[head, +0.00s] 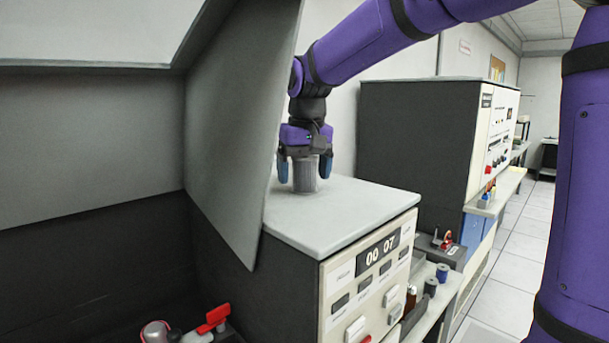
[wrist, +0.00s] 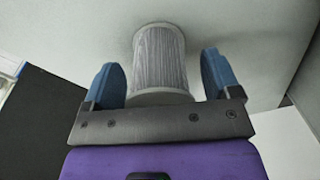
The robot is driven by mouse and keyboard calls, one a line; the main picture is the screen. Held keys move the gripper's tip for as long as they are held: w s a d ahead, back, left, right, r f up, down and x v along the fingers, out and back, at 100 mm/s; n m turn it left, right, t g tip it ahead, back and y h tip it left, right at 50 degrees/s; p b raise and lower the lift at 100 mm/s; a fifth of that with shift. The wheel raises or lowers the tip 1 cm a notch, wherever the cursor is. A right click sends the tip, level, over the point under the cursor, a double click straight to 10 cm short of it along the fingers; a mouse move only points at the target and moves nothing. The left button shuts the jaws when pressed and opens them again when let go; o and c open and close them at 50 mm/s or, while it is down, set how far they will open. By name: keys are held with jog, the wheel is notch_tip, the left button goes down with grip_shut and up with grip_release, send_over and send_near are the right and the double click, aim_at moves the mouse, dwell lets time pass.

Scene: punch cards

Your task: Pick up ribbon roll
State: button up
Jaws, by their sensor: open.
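The ribbon roll is most likely the grey, finely ridged upright cylinder (head: 305,175) on the light grey top of a cabinet in the head view. It also shows in the wrist view (wrist: 160,60), with a paler rim at each end. My gripper (head: 304,176) points down over it from above. The blue fingers stand on either side of the cylinder, with a visible gap to each in the wrist view (wrist: 163,78). The gripper is open, and the cylinder is between the fingers and not gripped. Its lower end rests on the cabinet top.
A grey slanted panel (head: 240,130) rises close on the left of my gripper. The cabinet top (head: 345,215) is otherwise clear, with a "00 07" display (head: 378,251) on its front. A taller dark cabinet (head: 415,140) stands behind right. Small spools (head: 436,278) sit on a lower shelf.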

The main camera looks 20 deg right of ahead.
jog(key=c, duration=1.1)
jog(key=shift+r, duration=0.1)
jog(key=shift+r, duration=0.5)
jog(key=r, duration=0.2)
jog(key=shift+s+r, duration=0.2)
jog(key=shift+r, duration=0.1)
jog(key=s, duration=0.5)
jog(key=s+r, duration=0.1)
jog(key=s, duration=0.4)
jog(key=s+a, duration=0.1)
jog(key=s, duration=0.4)
jog(key=shift+s+r, duration=0.15)
jog(key=shift+s, duration=0.15)
